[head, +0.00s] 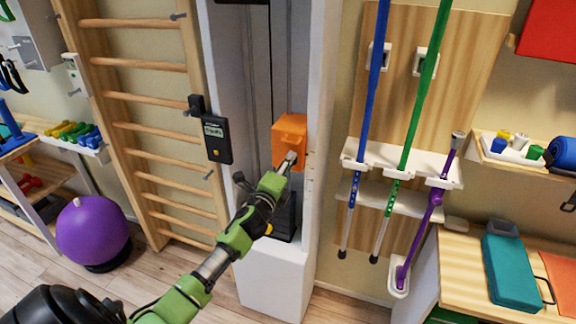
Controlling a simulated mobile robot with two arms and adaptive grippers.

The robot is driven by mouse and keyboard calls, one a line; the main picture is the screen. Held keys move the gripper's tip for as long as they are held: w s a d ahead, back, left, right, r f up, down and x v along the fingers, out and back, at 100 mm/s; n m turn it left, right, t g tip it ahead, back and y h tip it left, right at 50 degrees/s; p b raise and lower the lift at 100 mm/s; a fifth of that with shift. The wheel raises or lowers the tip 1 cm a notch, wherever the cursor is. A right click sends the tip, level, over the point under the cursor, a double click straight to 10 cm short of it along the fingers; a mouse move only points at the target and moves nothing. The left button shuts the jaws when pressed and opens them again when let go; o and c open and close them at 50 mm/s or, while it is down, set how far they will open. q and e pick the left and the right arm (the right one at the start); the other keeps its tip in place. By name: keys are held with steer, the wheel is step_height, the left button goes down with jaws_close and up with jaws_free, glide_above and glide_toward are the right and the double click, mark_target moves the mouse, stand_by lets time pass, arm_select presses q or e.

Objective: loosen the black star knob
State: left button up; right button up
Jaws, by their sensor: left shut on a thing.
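An orange block (290,134) sits on a tall white column (309,205) in the middle of the head view. My left arm reaches up to it from the lower left. My left gripper (291,158) is at the lower front of the orange block, shut on the black star knob. The gripper and wrist cover the knob, so its shape and how far it is turned cannot be made out. My right gripper is not in view.
A black handheld meter (216,139) hangs left of the column, beside wooden wall bars (146,98). Blue, green and purple poles stand in a white rack (408,160) to the right. A purple ball (92,232) sits at the left. Floor shows between column and bench (470,270).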

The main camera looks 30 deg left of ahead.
arm_select(q)
steer(key=m+p, duration=0.1)
steer(key=m, duration=0.8)
steer(key=m+p, duration=0.1)
steer(key=m, duration=0.8)
steer(key=m+p, duration=0.1)
steer(key=m, duration=0.7)
steer(key=shift+w+d+m, duration=0.1)
steer(key=shift+d+m, duration=0.25)
steer(key=shift+m, duration=0.05)
stand_by(1.4)
stand_by(0.3)
steer(key=o, duration=1.1)
